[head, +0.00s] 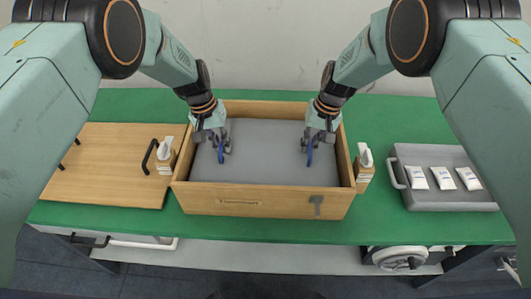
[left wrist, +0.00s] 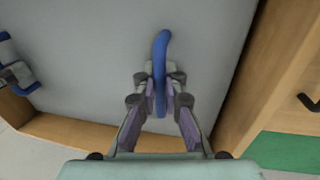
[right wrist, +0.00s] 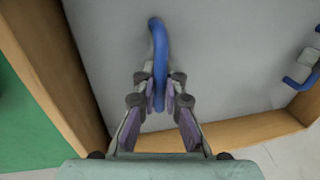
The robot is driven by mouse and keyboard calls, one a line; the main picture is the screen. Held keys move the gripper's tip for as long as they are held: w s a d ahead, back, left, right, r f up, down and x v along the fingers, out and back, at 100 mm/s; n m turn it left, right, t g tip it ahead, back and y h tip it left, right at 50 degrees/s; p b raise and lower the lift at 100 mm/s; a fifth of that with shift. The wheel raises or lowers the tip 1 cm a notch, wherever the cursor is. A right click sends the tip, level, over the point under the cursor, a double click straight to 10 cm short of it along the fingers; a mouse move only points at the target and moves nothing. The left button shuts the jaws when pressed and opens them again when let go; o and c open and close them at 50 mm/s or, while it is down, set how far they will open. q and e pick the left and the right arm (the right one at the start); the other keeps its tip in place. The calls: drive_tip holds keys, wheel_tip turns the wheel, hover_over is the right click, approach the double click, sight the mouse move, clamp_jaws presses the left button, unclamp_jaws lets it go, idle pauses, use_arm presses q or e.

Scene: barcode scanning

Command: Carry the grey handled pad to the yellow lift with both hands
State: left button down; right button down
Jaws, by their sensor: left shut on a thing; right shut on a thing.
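The grey pad (head: 265,158) with two blue handles lies within the walls of a wooden box (head: 255,201). My left gripper (head: 221,146) is shut on the left blue handle, which stands up between its fingers in the left wrist view (left wrist: 163,48). My right gripper (head: 309,145) is shut on the right blue handle, which shows between its fingers in the right wrist view (right wrist: 156,40). I cannot tell whether the pad rests on the box's floor. I cannot make out a yellow lift in these views.
A wooden board (head: 110,170) with black handles lies left on the green table (head: 240,230). A grey tray (head: 440,199) holding three white packets (head: 443,178) is at right. Small white-topped items stand against the box's left (head: 165,156) and right (head: 365,165) sides.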

use_arm(q)
drive_tip(key=shift+r, duration=0.15)
use_arm(e)
drive_tip(key=shift+r, duration=0.15)
